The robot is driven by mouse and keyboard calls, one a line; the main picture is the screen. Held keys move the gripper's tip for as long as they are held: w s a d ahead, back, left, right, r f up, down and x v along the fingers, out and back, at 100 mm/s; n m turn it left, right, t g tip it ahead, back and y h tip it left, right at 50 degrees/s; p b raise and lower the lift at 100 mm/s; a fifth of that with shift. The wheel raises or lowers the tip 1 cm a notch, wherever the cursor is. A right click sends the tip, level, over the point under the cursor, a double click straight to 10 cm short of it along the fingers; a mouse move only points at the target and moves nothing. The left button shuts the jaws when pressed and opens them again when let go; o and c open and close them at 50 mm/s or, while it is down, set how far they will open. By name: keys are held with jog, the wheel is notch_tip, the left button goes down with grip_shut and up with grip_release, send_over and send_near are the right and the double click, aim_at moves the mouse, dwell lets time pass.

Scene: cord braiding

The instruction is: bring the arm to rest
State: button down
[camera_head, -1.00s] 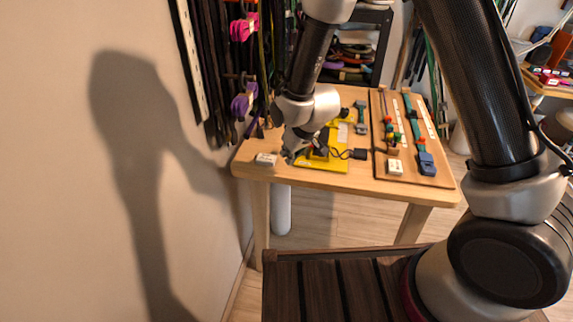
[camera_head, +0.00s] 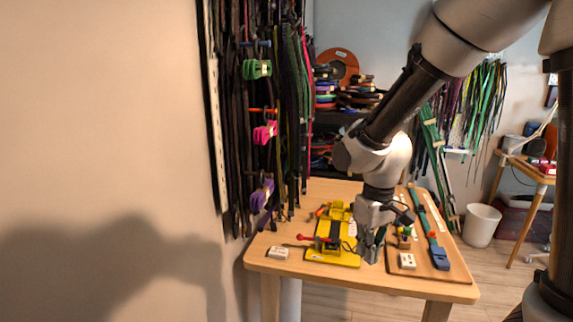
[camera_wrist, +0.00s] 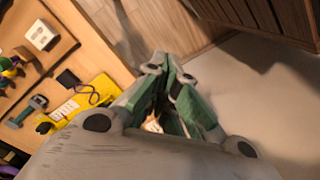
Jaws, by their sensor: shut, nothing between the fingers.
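My gripper (camera_head: 370,255) hangs pointing down in the head view, over the right front part of the wooden table (camera_head: 330,275), beside the yellow base plate. It also shows in the wrist view (camera_wrist: 172,72), with its green-padded fingers together and nothing between them. I cannot tell from the head view how far the fingertips are above the table. My arm comes down to it from the upper right.
A yellow base plate (camera_head: 327,257) with a red-handled clamp lies left of my gripper. A small white block (camera_head: 278,253) lies at the table's left. A brown board (camera_head: 455,268) with straps lies right. Cords hang at the left wall (camera_head: 240,130).

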jog(key=s+d+r+m+t, duration=0.4)
jog(key=s+d+r+m, duration=0.1)
jog(key=s+d+r, duration=0.8)
jog(key=d+r, duration=0.3)
jog(key=d, duration=0.1)
jog(key=shift+d+r+t, duration=0.3)
jog(key=shift+d, duration=0.05)
